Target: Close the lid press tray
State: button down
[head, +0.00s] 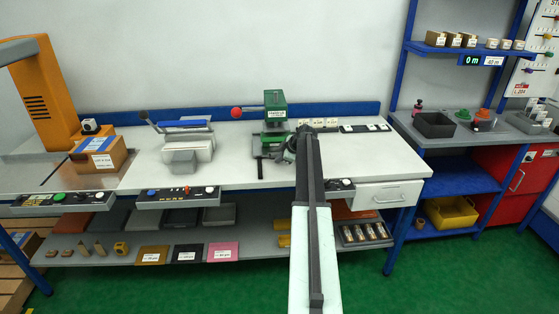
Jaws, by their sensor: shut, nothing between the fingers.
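The green lid press (275,105) with a white label stands toward the back of the white bench, with a red ball knob (236,113) on its left. Its low tray part (270,145) is at its foot. A black bar-shaped handle (258,168) sticks out toward me at the front left of it. My arm reaches up from the bottom of the picture. My gripper (286,157) is shut and empty, just right of the handle and in front of the press. It hides part of the tray, and I cannot tell whether it touches it.
A grey press with a blue top (186,140) stands left on the bench (230,178), and a cardboard box (100,155) further left. Button panels (178,196) line the front edge. A white drawer unit (385,194) hangs at the right. Bare bench lies between the two presses.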

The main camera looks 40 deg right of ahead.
jog(key=shift+s+a+f, duration=0.2)
jog(key=shift+s+a, duration=0.3)
jog(key=shift+a, duration=0.15)
jog(key=shift+s+a+f, duration=0.15)
jog(key=shift+s+a, duration=0.35)
jog(key=shift+a, duration=0.1)
jog(key=p+v, duration=0.7)
jog(key=v, duration=0.3)
jog(key=shift+s, duration=0.5)
